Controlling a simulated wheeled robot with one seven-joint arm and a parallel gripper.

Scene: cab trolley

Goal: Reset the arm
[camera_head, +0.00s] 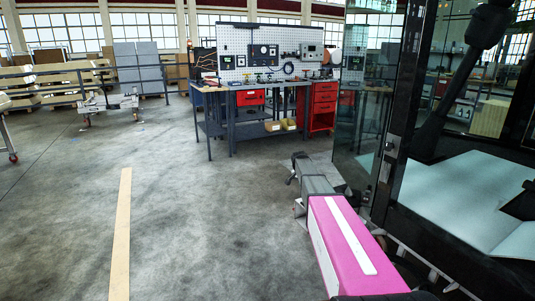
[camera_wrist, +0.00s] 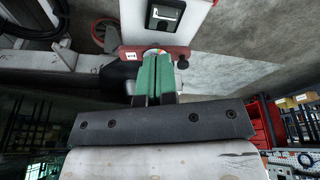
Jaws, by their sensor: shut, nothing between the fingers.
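My gripper (camera_wrist: 156,62) shows in the wrist view as two green fingers side by side, pressed together with nothing between them. Behind their tips is a red bar with a small white label, below a white panel with a black fitting; I cannot tell whether the fingers touch the bar. In the head view my pink arm link with a white stripe reaches forward from the lower right into grey joints beside the cab's glass (camera_head: 350,130). The gripper's fingers cannot be made out clearly there.
The dark cab frame (camera_head: 395,140) with a pale panel (camera_head: 450,200) stands close on the right of my arm. A workbench (camera_head: 262,88) with a pegboard and red drawers (camera_head: 323,105) stands at the back. A pale plank-like strip (camera_head: 121,235) lies on the open floor at left.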

